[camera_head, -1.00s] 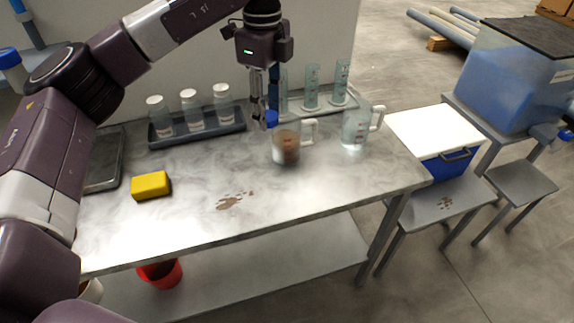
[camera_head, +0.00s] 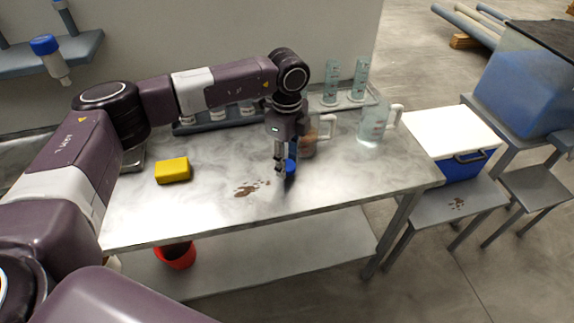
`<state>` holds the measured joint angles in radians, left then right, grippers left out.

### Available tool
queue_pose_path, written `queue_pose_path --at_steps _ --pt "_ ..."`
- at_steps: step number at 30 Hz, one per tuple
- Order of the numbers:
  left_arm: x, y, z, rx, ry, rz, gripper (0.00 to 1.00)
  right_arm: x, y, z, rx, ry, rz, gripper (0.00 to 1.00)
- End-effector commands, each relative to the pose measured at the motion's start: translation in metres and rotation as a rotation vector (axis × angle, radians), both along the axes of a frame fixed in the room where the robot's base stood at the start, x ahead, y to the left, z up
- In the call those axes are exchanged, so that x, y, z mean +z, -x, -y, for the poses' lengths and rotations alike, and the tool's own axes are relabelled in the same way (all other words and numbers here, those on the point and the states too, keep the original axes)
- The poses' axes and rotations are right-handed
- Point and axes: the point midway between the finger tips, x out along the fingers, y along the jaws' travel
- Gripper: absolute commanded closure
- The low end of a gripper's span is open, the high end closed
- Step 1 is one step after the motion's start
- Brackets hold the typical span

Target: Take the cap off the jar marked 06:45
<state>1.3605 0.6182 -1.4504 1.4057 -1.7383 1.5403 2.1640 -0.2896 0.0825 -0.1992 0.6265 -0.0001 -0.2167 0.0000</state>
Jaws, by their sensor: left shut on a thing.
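My left gripper (camera_head: 281,163) points down over the middle of the table. It is shut on a small blue cap-like thing (camera_head: 291,167), low over the tabletop; I cannot tell whether it touches the table. Several jars (camera_head: 217,115) stand in a dark rack behind my left arm, which hides their tops. Their labels are too small to read, so I cannot tell which is marked 06:45. A jug with brown contents (camera_head: 308,145) stands just behind and right of the gripper, partly hidden by it. My right gripper is not in view.
A clear jug (camera_head: 371,124) and measuring cylinders (camera_head: 360,80) stand at the back right. A yellow sponge (camera_head: 172,170) lies at the left, and a brown spill (camera_head: 251,188) is left of the gripper. A white-lidded cooler (camera_head: 455,135) stands off the table's right end. The front right tabletop is clear.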

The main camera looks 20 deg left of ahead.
Motion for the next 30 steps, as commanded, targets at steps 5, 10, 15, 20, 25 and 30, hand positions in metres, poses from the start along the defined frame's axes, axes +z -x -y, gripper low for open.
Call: queue_pose_path --at_steps 5,10,15,20,25,30 --pt "-0.022 0.000 0.000 0.001 -0.001 0.000 0.95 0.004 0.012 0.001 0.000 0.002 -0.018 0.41" --pt "-0.023 0.000 0.000 0.000 -0.001 0.001 0.95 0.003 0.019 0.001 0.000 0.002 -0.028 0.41" --pt "-0.027 0.000 0.000 0.001 -0.001 0.000 0.95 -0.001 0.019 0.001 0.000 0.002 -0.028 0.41" --pt "-0.026 0.000 0.000 0.001 -0.001 0.000 0.50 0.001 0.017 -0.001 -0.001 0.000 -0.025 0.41" --pt "-0.025 0.000 0.000 0.001 -0.001 0.000 0.49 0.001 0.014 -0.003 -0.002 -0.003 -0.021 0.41" --pt "-0.021 0.000 0.000 0.001 -0.001 0.001 0.49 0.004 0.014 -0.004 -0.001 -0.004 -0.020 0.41"
